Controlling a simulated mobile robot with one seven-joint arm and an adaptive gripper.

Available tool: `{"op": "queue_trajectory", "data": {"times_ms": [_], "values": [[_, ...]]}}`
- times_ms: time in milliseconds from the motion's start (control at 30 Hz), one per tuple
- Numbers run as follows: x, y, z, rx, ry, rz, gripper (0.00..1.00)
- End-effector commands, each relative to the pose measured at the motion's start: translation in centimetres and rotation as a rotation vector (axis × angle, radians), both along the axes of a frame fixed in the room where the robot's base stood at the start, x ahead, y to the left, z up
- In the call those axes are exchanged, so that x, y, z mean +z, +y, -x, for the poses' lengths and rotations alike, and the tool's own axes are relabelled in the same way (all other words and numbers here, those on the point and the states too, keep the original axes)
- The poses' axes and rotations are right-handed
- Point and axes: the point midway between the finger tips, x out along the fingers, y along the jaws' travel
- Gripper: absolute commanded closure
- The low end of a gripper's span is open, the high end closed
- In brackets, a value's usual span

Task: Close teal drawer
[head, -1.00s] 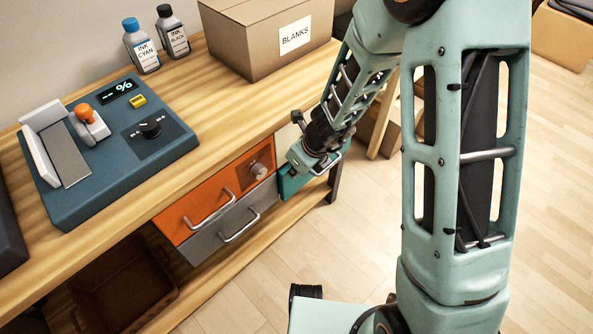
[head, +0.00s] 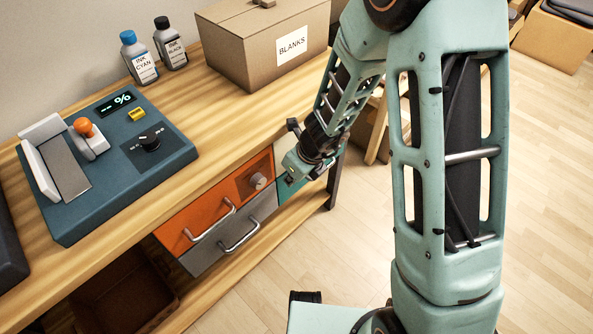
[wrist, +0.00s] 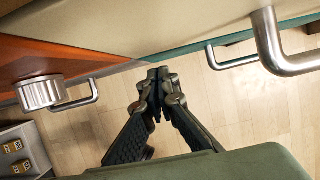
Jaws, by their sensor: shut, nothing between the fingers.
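The teal drawer (head: 285,189) is at the right end of the bench, below a cream drawer front (head: 283,152) and mostly hidden behind my gripper in the head view. In the wrist view its teal front (wrist: 190,47) shows as a thin strip under the cream front, with a metal handle (wrist: 232,62). The strip looks close to the cream front; I cannot tell whether the drawer is fully flush. My gripper (wrist: 158,76) is shut and empty, its fingertips just in front of and apart from the teal strip in the picture. In the head view its fingertips are hidden.
The orange drawer (head: 200,207) with a round knob (wrist: 40,92) and the grey drawer (head: 215,247) are left of my gripper. The cream drawer's handle (wrist: 283,50) sticks out near it. A box labelled BLANKS (head: 262,50) stands on the bench (head: 215,130).

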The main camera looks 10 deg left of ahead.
Motion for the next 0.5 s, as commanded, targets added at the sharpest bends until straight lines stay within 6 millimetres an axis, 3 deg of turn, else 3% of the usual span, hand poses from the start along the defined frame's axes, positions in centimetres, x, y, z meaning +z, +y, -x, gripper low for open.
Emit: {"op": "queue_trajectory", "data": {"times_ms": [33,500], "values": [[1.6,1.5,-0.9,0.024,-0.030,-0.021,1.00],[6.6,-1.6,1.2,0.005,-0.019,-0.014,1.00]]}}
